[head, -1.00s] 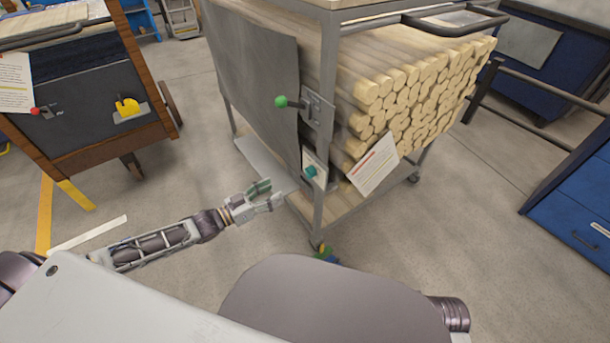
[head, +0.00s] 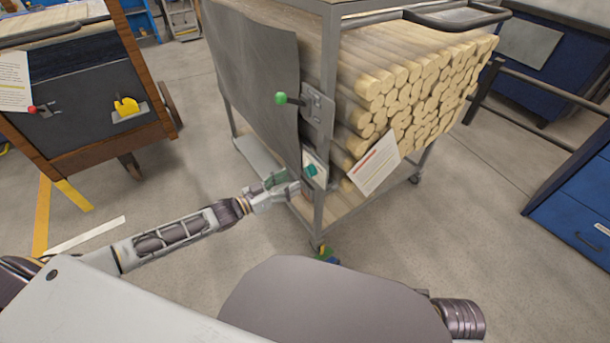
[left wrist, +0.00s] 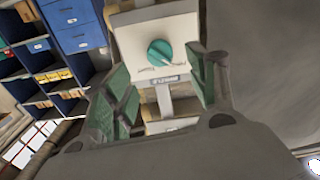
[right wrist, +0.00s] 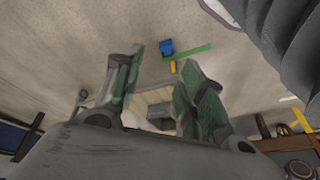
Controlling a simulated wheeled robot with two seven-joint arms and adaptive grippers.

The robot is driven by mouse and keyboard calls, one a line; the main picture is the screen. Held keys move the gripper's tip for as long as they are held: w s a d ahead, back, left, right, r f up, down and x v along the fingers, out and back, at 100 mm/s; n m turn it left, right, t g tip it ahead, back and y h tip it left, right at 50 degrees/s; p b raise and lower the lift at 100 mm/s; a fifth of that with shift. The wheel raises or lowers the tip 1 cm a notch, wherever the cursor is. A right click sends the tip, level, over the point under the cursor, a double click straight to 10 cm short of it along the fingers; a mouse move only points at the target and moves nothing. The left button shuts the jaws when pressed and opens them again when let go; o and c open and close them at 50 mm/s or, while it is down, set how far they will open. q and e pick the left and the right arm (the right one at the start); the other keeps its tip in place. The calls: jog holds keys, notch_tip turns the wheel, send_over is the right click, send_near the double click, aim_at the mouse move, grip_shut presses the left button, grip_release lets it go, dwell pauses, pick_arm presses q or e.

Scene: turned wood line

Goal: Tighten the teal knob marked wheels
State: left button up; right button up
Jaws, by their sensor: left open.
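The teal knob (head: 311,170) sits on a small white plate on the front post of the wood cart (head: 322,208). In the left wrist view the knob (left wrist: 160,52) is round with a pale pointer line, and the label below it is too small to read surely. My left gripper (head: 287,183) is open and empty, just left of the knob. In its wrist view the green-padded fingers (left wrist: 163,92) stand either side, with the knob ahead and beyond the tips. My right gripper (right wrist: 160,80) is open and empty over the floor; the head view does not show its fingers.
A green-tipped lever (head: 281,98) sticks out from the post above the knob. A paper sheet (head: 375,165) hangs before the stacked dowels (head: 420,95). A wooden cart (head: 80,110) stands at the left, blue cabinets (head: 575,205) at the right.

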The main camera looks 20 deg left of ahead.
aim_at(310, 171)
pick_arm(q)
jog(key=b+x, duration=0.2)
jog(key=x, duration=0.5)
pick_arm(e)
jog(key=shift+y, duration=0.4)
jog(key=f, duration=0.1)
jog(key=a+f, duration=0.1)
jog(key=f, duration=0.1)
jog(key=shift+w+a+f, duration=0.2)
jog(key=shift+a+f, duration=0.05)
jog(key=shift+f, duration=0.1)
pick_arm(q)
jog(key=shift+w+d, duration=0.1)
jog(key=shift+c, duration=0.3)
jog(key=c, duration=1)
pick_arm(e)
jog(key=shift+d+r+t, duration=0.1)
jog(key=shift+d+t, duration=0.1)
jog(key=shift+t, duration=0.1)
